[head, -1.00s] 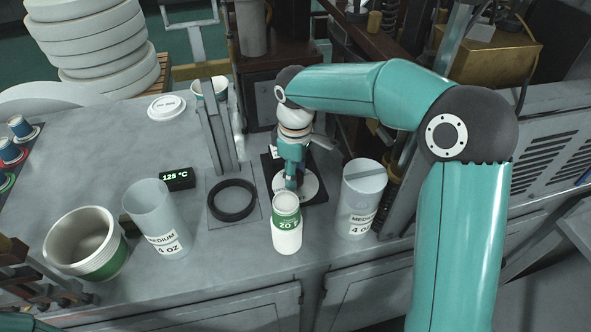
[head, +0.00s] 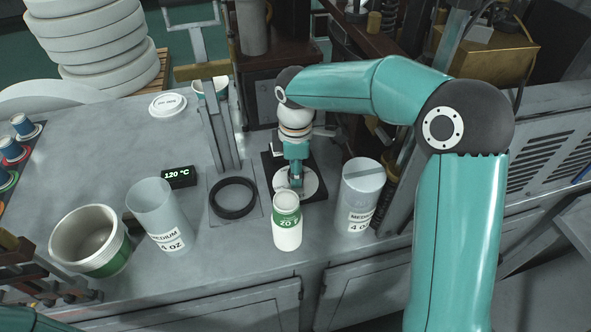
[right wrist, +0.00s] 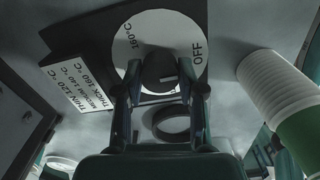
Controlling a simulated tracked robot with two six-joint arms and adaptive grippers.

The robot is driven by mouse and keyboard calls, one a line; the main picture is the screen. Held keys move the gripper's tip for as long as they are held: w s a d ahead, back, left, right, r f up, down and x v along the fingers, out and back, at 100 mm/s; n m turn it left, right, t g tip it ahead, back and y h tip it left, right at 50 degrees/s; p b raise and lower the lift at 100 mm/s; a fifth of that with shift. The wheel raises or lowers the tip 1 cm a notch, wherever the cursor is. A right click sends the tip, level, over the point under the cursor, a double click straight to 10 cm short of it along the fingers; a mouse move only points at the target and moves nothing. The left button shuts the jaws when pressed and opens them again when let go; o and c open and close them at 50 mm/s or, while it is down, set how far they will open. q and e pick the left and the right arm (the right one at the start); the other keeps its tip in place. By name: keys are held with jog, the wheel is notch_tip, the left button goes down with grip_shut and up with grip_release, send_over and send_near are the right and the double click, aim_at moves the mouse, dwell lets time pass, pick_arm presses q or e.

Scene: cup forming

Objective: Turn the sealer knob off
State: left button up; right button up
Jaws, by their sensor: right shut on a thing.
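The sealer knob (right wrist: 158,68) is dark and sits on a white round dial (right wrist: 190,30) marked "160°C" and "OFF" in the right wrist view. My right gripper (right wrist: 160,88) is shut on the knob, a finger on each side. In the head view the right gripper (head: 296,182) reaches down to the dial (head: 311,184) and hides most of the knob. A pale mark shows on the knob, but its exact pointing is unclear. The black display (head: 178,177) reads 120 °C. My left gripper does not show; only a bit of teal arm is at the bottom left.
A white-and-green container (head: 287,222) stands just in front of the dial. Clear cups stand left (head: 158,215) and right (head: 360,193). A black ring (head: 233,198) lies left of the dial. A label card (right wrist: 82,86) lists temperatures.

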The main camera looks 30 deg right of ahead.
jog(key=shift+w+r, duration=0.1)
jog(key=o, duration=1.1)
jog(key=shift+o, duration=0.2)
notch_tip(320, 180, up, 12)
jog(key=shift+f, duration=0.2)
notch_tip(320, 180, down, 12)
jog(key=shift+r, duration=0.1)
dwell(0.5)
